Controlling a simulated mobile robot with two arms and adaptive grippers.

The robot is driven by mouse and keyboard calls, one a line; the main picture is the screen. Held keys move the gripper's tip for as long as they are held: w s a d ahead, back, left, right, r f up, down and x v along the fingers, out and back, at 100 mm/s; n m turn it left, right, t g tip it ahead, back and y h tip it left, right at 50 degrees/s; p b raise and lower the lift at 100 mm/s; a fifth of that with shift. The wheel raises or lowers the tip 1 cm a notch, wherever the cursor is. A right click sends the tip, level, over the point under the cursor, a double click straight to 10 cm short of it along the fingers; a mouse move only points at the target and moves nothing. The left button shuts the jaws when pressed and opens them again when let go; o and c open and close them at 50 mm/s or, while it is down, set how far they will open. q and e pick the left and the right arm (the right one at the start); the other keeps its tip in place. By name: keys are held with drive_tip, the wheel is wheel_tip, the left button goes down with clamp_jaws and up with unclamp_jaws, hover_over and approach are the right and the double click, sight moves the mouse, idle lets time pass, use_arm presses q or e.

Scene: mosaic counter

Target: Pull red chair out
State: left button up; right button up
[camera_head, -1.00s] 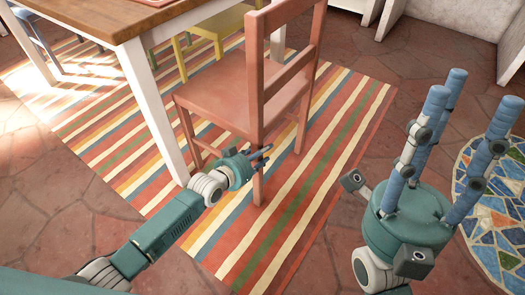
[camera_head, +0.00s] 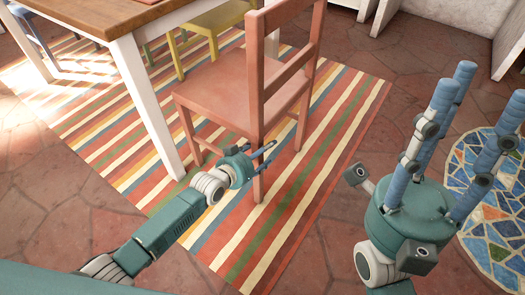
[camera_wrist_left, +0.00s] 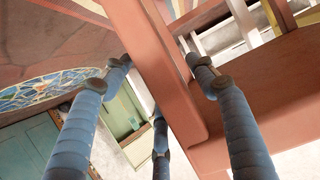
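The red chair (camera_head: 222,98) stands on the striped rug beside the table, its backrest toward me. Its seat faces the table. My left gripper (camera_head: 268,152) is low at the chair's near rear leg, below the seat. In the left wrist view a red chair bar (camera_wrist_left: 160,75) runs between the spread blue fingers of my left gripper (camera_wrist_left: 160,60). The fingers flank the bar, apart from each other; firm contact is not clear. My right gripper (camera_head: 484,88) is at the right, fingers spread and empty, away from the chair.
A wooden table (camera_head: 100,15) with white legs stands at the left. A yellow chair (camera_head: 212,22) is behind the red one. The striped rug (camera_head: 335,140) lies underneath. A mosaic round (camera_head: 480,225) is at the right. Tiled floor right of the rug is free.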

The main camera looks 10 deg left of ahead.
use_arm(q)
drive_tip(key=v, duration=1.2)
idle(0.4)
